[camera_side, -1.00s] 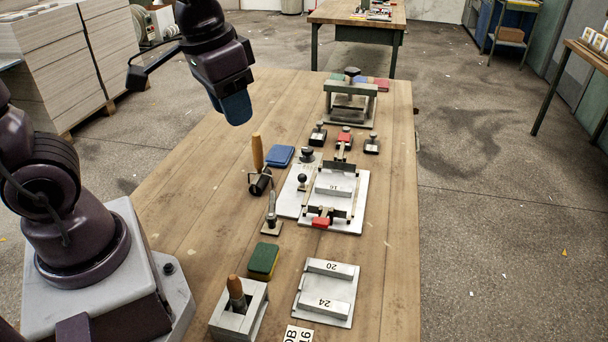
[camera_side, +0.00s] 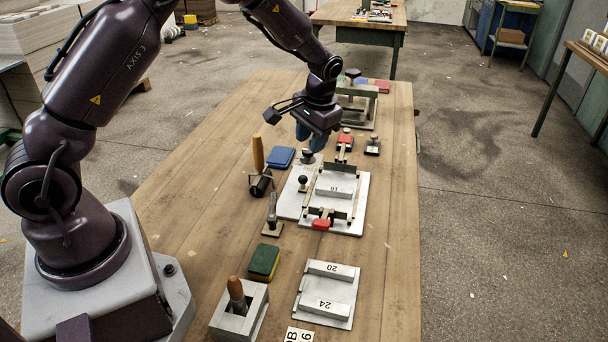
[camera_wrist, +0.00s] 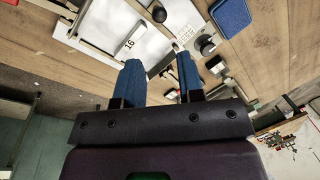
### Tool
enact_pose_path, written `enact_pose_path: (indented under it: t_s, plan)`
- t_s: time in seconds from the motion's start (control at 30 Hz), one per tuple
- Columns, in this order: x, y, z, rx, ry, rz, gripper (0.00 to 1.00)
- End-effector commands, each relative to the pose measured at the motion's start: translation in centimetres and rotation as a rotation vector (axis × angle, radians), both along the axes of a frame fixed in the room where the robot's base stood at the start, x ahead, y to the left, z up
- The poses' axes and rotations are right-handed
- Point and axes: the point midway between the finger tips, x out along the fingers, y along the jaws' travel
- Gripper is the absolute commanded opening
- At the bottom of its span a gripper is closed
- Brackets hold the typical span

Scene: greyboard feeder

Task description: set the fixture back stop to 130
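The fixture is a pale plate (camera_side: 355,222) with rails, a grey block marked 16 (camera_side: 336,185) and a dark crossbar (camera_side: 342,166) behind the block. A dark round knob (camera_side: 307,157) and a black ball knob (camera_side: 302,179) stand on its left side. The wrist view shows the block (camera_wrist: 130,38), the ball knob (camera_wrist: 159,13), the round knob (camera_wrist: 206,44) and a small printed scale (camera_wrist: 185,36), too small to read. My gripper (camera_wrist: 158,70) has blue fingers apart with nothing between them. In the side view my gripper (camera_side: 312,142) is above the fixture's far end, near the round knob.
A red clamp (camera_side: 322,223) sits at the fixture's near end. A blue pad (camera_side: 280,157) and a wooden-handled roller (camera_side: 260,172) are to the left. A press (camera_side: 357,108) stands behind. Blocks marked 20 and 24 lie on a plate (camera_side: 312,312) in front.

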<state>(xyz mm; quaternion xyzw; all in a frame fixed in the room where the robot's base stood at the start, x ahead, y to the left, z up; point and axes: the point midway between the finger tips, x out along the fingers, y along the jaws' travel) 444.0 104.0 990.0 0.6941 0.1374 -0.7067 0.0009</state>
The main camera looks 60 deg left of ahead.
Motion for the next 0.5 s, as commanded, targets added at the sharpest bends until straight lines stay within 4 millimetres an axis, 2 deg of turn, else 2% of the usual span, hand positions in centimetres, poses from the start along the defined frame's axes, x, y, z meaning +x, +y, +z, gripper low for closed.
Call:
enact_pose_path:
  t_s: [0.3,0.5]
  plan:
    - [-0.4,1.2,-6.6,-0.001,0.006,0.001,0.35]
    - [-0.5,1.8,-9.7,-0.002,0.003,0.001,0.35]
